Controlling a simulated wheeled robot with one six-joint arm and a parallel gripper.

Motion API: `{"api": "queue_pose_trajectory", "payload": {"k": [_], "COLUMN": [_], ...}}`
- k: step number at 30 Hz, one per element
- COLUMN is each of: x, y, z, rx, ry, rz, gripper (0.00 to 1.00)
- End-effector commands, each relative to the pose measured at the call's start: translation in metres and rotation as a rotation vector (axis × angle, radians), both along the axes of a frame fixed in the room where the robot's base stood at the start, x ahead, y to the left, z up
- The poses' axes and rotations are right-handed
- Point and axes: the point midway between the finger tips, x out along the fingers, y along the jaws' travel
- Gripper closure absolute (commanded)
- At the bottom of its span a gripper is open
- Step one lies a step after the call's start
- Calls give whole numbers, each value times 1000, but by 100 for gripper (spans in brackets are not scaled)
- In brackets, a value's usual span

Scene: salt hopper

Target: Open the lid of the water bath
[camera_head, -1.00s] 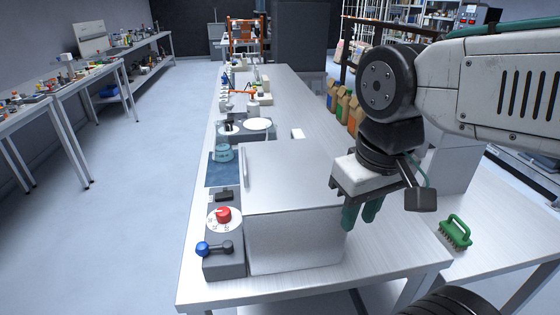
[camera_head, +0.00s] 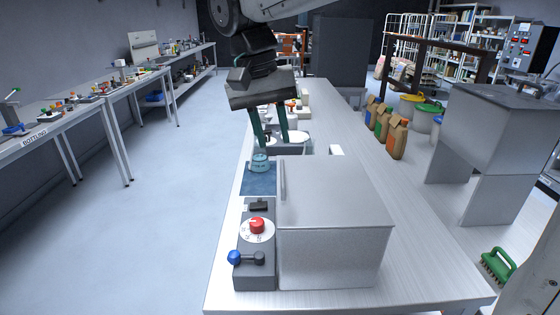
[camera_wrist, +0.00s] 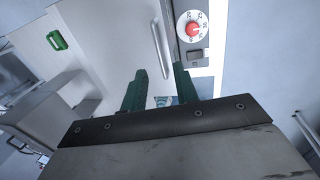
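The water bath is a grey metal box with a closed flat lid (camera_head: 335,190) on the near part of the long bench. A thin bar handle (camera_head: 283,182) runs along the lid's left edge; in the wrist view the handle (camera_wrist: 160,48) lies beyond the fingertips. A control panel with a red knob (camera_head: 257,226) and a blue-ended lever (camera_head: 245,258) sits on the box's left side. My gripper (camera_head: 270,140) has green fingers spread apart, with nothing between them. It hangs above the bench behind the box, apart from the handle. The wrist view shows the open fingers (camera_wrist: 158,82) too.
A blue glass vessel (camera_head: 260,163) stands on a dark blue mat (camera_head: 258,181) just behind the panel. A green brush (camera_head: 497,265) lies at the lower right. Open floor lies left of the bench.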

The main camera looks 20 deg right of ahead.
Motion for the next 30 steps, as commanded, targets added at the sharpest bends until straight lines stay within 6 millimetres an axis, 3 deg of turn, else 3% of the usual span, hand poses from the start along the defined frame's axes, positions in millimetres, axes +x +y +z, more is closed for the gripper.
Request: {"api": "queue_pose_trajectory", "payload": {"k": [6, 12, 23, 26, 30], "x": [-3, -4, -4, -4, -4], "y": [-8, -13, -14, -13, -13], "z": [-36, -59, -65, -65, -65], "rx": [0, 1, 2, 2, 2], "ry": [2, 1, 0, 0, 0], "rz": [0, 1, 1, 1, 1], "gripper": [70, 70, 70, 98, 100]}}
